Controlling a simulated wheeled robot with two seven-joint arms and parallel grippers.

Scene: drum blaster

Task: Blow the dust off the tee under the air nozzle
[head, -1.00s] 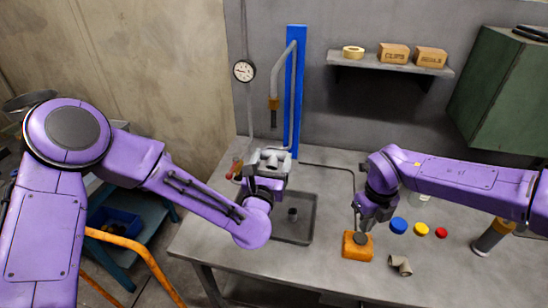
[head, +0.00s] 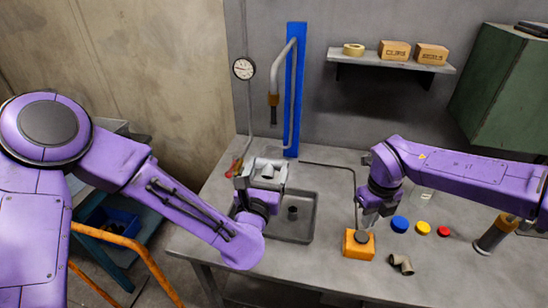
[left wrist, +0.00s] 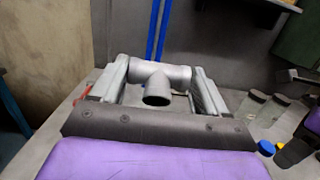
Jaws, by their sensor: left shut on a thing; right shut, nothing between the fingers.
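The grey tee (left wrist: 157,80) is held between the two fingers of my left gripper (left wrist: 160,75), with one opening facing the left wrist camera. In the head view, my left gripper (head: 265,172) and the tee are above the back left of the bench, by the grey tray. The air nozzle (head: 273,108) hangs from a bent pipe on a blue post, above and slightly right of the tee. Dust on the tee is too fine to see.
The grey tray (head: 306,225) holds a small dark part. Blue (head: 400,224), yellow (head: 423,228) and red (head: 443,231) caps lie right of the orange box. A shelf (head: 390,63) is on the wall.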

